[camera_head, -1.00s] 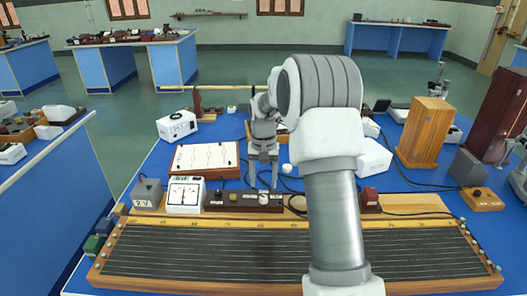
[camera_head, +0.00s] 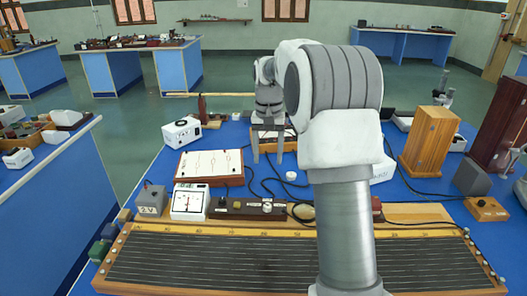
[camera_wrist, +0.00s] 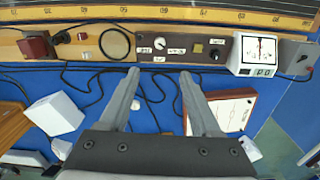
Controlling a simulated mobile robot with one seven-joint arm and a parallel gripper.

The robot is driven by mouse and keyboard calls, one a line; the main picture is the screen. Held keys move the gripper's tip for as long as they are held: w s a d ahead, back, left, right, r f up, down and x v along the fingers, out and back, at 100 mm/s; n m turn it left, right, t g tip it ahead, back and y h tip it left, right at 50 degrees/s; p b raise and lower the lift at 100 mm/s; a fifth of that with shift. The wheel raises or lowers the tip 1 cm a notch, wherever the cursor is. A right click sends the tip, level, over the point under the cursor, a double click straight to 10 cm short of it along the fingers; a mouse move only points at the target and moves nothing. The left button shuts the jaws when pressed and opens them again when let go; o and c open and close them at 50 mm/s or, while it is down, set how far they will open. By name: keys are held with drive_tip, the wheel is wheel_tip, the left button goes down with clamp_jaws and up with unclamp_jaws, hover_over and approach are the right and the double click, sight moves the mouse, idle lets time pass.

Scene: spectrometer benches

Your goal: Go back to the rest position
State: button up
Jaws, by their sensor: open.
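My gripper (camera_head: 268,147) is open and empty, held above the blue bench behind the control strip in the head view. In the wrist view my gripper (camera_wrist: 160,75) shows two grey fingers spread apart, with nothing between them but blue bench top and black cables below. My arm spans the right middle of the head view and hides part of the bench.
A long wire board (camera_head: 250,262) lies along the front. Behind it stand a white meter (camera_head: 190,203), a grey 2 V box (camera_head: 151,200) and a dark control strip (camera_head: 240,208). A framed board (camera_head: 210,166), a white box (camera_head: 182,131) and a wooden box (camera_head: 430,140) stand farther back.

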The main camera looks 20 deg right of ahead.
drive_tip(key=s+a+r+n+t, duration=0.1)
drive_tip(key=s+a+r, duration=0.2)
drive_tip(key=s+r, duration=0.3)
drive_tip(key=s+a+r+n+t, duration=0.15)
drive_tip(key=s+a+r, duration=0.25)
drive_tip(key=s, duration=0.4)
drive_tip(key=s+a+f+n+t, duration=0.1)
drive_tip(key=s+a, duration=0.1)
drive_tip(key=s, duration=0.6)
drive_tip(key=s+a+f+n+t, duration=0.1)
drive_tip(key=s+t, duration=0.1)
drive_tip(key=s, duration=0.6)
drive_tip(key=shift+s+a+f+p, duration=0.2)
drive_tip(key=shift+s+a+p, duration=0.2)
drive_tip(key=shift+p, duration=0.05)
